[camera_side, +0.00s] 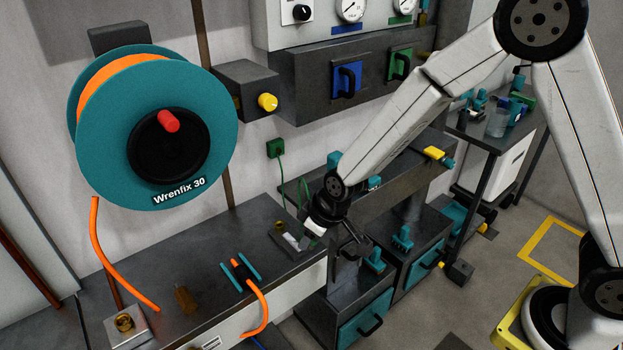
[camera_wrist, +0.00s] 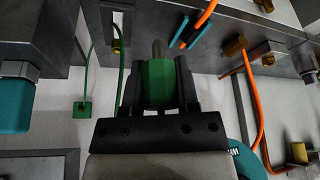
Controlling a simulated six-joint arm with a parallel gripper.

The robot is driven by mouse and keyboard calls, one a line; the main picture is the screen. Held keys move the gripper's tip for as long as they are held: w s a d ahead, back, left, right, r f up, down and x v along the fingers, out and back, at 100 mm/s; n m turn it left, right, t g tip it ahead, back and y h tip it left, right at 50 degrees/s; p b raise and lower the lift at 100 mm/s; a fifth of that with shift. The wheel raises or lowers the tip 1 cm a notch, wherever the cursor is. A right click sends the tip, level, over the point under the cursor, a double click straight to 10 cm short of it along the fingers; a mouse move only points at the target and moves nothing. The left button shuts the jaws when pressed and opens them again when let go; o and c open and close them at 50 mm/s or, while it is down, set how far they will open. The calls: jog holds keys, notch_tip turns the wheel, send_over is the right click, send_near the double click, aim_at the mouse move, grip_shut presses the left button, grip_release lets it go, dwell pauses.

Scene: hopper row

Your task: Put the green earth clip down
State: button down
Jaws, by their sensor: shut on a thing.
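My gripper (camera_side: 312,232) is low over the far right end of the dark bench (camera_side: 215,250) in the side view. In the wrist view its two dark fingers (camera_wrist: 160,70) are shut on the green earth clip (camera_wrist: 158,88), a green block between them. A green cable (camera_wrist: 89,65) rises from a green wall block (camera_wrist: 82,107), also seen in the side view (camera_side: 275,148). In the side view the clip is hidden or too small to make out.
A teal reel (camera_side: 215,105) with orange hose hangs at left. An orange hose end (camera_side: 257,305) in a teal-barred holder and brass fittings (camera_side: 186,299) stand on the bench. Dark cabinets with teal drawers (camera_side: 365,320) stand at right. Some bench top between the fittings is bare.

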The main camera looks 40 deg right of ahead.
jog(key=w+a+f, duration=0.2)
jog(key=w+f, duration=0.2)
jog(key=w, duration=0.4)
send_near(261, 256)
jog(key=shift+w+a+f, duration=0.25)
jog(key=shift+w+f, duration=0.25)
jog(key=shift+w, duration=0.1)
jog(key=shift+w+f, duration=0.35)
jog(key=shift+a, duration=0.1)
jog(key=shift+w+f, duration=0.25)
jog(key=shift+f, duration=1.55)
jog(key=shift+f, duration=0.2)
